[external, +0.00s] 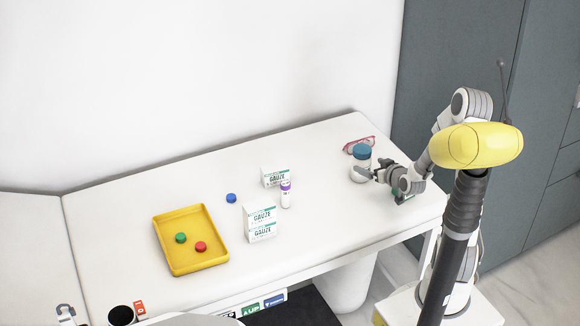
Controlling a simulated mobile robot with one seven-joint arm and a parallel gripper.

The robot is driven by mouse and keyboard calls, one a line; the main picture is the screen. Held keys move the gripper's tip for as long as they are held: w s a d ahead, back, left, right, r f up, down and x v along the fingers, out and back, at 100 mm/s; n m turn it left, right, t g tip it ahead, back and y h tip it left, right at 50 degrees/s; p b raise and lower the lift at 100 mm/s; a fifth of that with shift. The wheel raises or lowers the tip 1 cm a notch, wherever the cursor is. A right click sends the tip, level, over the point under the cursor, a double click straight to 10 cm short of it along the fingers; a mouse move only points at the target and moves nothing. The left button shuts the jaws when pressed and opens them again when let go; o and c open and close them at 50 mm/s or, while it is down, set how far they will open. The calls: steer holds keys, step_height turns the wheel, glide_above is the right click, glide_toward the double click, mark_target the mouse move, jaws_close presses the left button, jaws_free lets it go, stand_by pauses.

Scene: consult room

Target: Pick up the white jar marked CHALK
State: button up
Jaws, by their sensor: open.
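A small white rounded object (359,175) lies at the right end of the white table, beside my fingertips. It could be a jar, but no CHALK marking is readable at this size. Just behind it stands a jar with a blue lid (362,151) and a pale body; no label on it is readable either. My gripper (373,174) is open and low over the table, pointing left. Its fingers are next to the white object; I cannot tell whether they touch it or surround it.
Red-framed glasses (370,142) lie behind the blue-lidded jar. Gauze boxes (260,222) and a purple-capped tube (286,195) stand mid-table. A blue cap (231,198) and a yellow tray (184,263) with green and red caps are further left. Table between tube and gripper is clear.

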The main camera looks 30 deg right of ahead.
steer(key=b+x, duration=0.2)
steer(key=x, duration=0.7)
steer(key=shift+a+f, duration=0.1)
steer(key=shift+a, duration=0.05)
steer(key=c, duration=1.3)
steer(key=shift+o, duration=0.2)
